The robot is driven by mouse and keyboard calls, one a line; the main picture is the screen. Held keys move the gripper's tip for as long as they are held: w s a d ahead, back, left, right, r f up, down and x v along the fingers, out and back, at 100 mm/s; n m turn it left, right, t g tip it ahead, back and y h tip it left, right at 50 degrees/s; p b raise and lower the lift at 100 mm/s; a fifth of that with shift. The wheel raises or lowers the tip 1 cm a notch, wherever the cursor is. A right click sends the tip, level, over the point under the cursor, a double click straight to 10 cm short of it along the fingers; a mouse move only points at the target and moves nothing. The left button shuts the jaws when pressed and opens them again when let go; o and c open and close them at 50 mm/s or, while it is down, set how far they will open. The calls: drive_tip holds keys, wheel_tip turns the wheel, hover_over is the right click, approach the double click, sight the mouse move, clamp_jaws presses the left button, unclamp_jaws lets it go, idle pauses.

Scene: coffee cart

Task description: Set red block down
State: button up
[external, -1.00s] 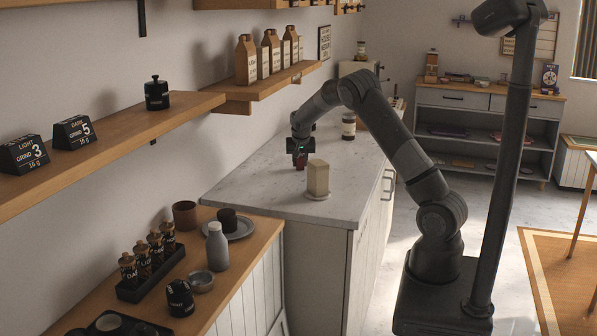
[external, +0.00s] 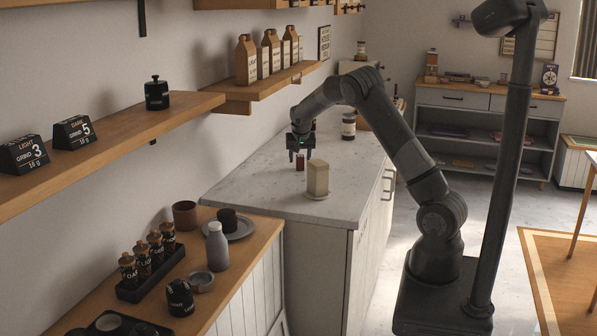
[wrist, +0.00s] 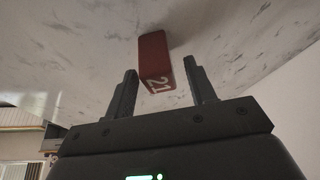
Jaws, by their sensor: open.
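The red block (external: 300,162) stands on the pale stone counter (external: 262,186), just left of a cream canister in the external view. In the wrist view the red block (wrist: 155,62) shows a white "21" on one face. My gripper (external: 300,156) is open just above the block. In the wrist view the two fingers of my gripper (wrist: 160,90) are spread, one on each side of the block's near end, with a gap at both sides. The block looks apart from the fingers.
The cream canister (external: 317,179) stands on a round coaster close to the right of the block. A dark-lidded jar (external: 348,127) is farther back. The wall shelf (external: 285,83) with paper bags runs along the left. The counter's front left is clear.

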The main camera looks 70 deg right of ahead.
drive_tip(key=v, duration=1)
drive_tip(key=s+a+r+n+t+y, duration=0.1)
drive_tip(key=s+a+r+n, duration=0.2)
drive_tip(key=a, duration=0.5)
drive_tip(key=s+a+r+n+t+y, duration=0.1)
drive_tip(key=s+a+r, duration=0.3)
drive_tip(key=a, duration=0.4)
drive_tip(key=s+a+r+n+t+y, duration=0.1)
drive_tip(key=s+a+r+n, duration=0.2)
drive_tip(key=a, duration=0.5)
drive_tip(key=s+a+f+n, duration=0.1)
drive_tip(key=s+a+n, duration=0.2)
drive_tip(key=s+a, duration=0.5)
drive_tip(key=s+a+f+n+y, duration=0.1)
drive_tip(key=s+a+n, duration=0.2)
drive_tip(key=s+a, duration=0.5)
drive_tip(key=shift+s+f+t, duration=0.4)
drive_tip(key=shift+s, duration=1.35)
drive_tip(key=shift+a, duration=0.1)
